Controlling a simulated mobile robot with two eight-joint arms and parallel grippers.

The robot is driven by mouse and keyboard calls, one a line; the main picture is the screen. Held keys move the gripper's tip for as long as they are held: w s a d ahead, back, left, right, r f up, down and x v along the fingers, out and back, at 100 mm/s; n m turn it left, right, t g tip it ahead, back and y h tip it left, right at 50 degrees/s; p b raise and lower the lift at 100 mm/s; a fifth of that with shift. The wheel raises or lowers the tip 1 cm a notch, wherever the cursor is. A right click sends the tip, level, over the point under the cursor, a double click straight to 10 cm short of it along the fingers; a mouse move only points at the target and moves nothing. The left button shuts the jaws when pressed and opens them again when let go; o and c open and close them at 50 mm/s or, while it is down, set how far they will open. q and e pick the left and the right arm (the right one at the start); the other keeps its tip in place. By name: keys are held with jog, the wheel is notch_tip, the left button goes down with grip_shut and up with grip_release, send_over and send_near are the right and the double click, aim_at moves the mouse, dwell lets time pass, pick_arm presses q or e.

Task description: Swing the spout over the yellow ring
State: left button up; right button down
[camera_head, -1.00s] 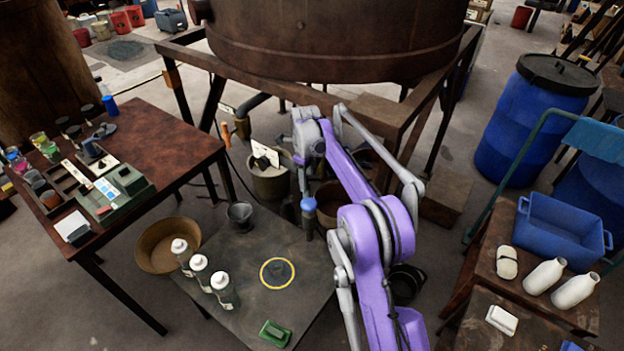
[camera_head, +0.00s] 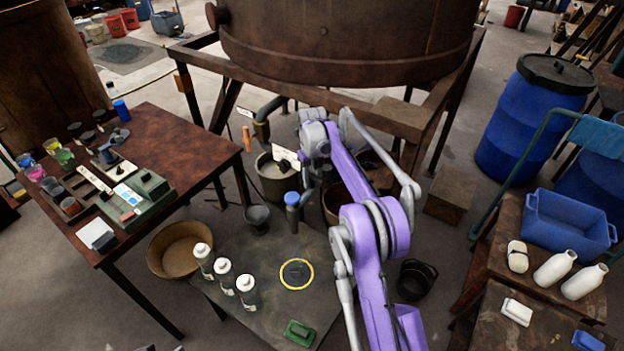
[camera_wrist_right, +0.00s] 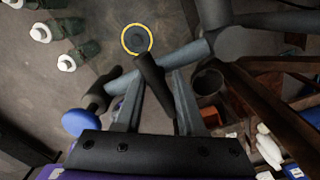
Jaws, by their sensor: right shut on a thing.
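The yellow ring (camera_head: 282,283) lies flat around a dark disc on the grey sheet; it also shows in the right wrist view (camera_wrist_right: 124,45). The spout's grey pipe (camera_wrist_right: 190,52) crosses in front of my right gripper (camera_wrist_right: 160,78). A blue knob (camera_wrist_right: 80,122) is at one end of the bar, and a dark tube (camera_wrist_right: 150,72) sits between the fingers. In the head view the blue knob (camera_head: 292,198) stands behind the ring. My right gripper (camera_head: 308,190) is shut on the spout's bar, its fingertips partly hidden. My left gripper is not in view.
Three white-capped bottles (camera_head: 223,272) stand left of the ring, with a tan basin (camera_head: 178,250) beyond. A green block (camera_head: 299,333) lies in front. A dark funnel (camera_head: 257,217) and a bucket (camera_head: 277,182) are behind. A black pot (camera_head: 415,280) stands right of my arm.

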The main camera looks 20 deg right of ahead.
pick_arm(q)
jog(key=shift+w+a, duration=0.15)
pick_arm(e)
jog(key=shift+w+m, duration=0.15)
jog(key=shift+m, duration=0.25)
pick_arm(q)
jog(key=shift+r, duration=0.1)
pick_arm(e)
jog(key=c, duration=0.9)
grip_release()
jog(key=shift+o, duration=0.7)
jog(key=shift+w+a, duration=0.1)
notch_tip(320, 180, up, 11)
jog(key=shift+f+p, duration=0.1)
jog(key=shift+p, duration=0.45)
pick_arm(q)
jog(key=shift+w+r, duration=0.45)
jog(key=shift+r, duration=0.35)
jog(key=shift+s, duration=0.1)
